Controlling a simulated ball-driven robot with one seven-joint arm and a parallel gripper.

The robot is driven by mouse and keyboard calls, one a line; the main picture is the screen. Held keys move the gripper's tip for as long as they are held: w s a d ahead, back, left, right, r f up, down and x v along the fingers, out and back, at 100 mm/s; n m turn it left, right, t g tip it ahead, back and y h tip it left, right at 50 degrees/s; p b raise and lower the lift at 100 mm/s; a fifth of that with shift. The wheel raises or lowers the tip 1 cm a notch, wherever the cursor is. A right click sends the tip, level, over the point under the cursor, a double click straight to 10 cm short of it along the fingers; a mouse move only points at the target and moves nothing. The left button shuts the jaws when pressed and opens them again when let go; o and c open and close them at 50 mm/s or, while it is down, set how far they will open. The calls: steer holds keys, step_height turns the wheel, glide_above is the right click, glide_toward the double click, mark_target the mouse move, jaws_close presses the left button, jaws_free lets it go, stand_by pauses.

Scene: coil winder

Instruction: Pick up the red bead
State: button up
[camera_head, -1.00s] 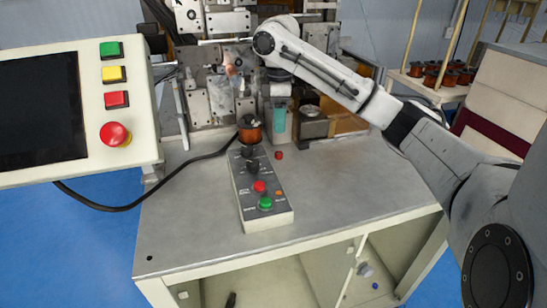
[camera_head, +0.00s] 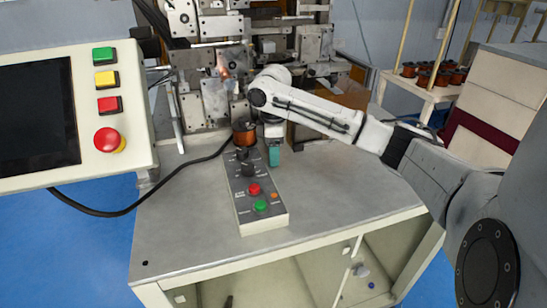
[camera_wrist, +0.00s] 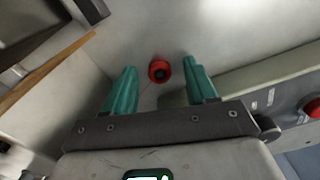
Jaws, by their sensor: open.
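The red bead (camera_wrist: 159,70), a small ring with a dark centre, lies on the grey tabletop in the wrist view. It shows between the two green fingers of my gripper (camera_wrist: 162,78), near their tips and touching neither. In the head view my gripper (camera_head: 274,157) points down just above the table, beside the control box, and hides the bead. The fingers are apart and hold nothing. The exact height of the fingertips above the bead is hard to tell.
The control box (camera_head: 250,190) with knobs and buttons lies just left of my gripper. A copper coil (camera_head: 244,137) stands behind it, before the winder machine (camera_head: 205,100). A large button panel (camera_head: 120,140) is at left. The tabletop (camera_head: 335,195) to the right is clear.

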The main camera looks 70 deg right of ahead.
steer(key=shift+c, duration=0.4)
jaws_close()
steer(key=shift+r, duration=0.45)
step_height(320, 180, up, 2)
steer(key=shift+r+b, duration=0.15)
steer(key=shift+b, duration=0.15)
steer(key=s+a+r, duration=0.9)
steer(key=a+r, duration=0.1)
steer(key=shift+a+p, duration=0.3)
steer(key=shift+p, duration=0.05)
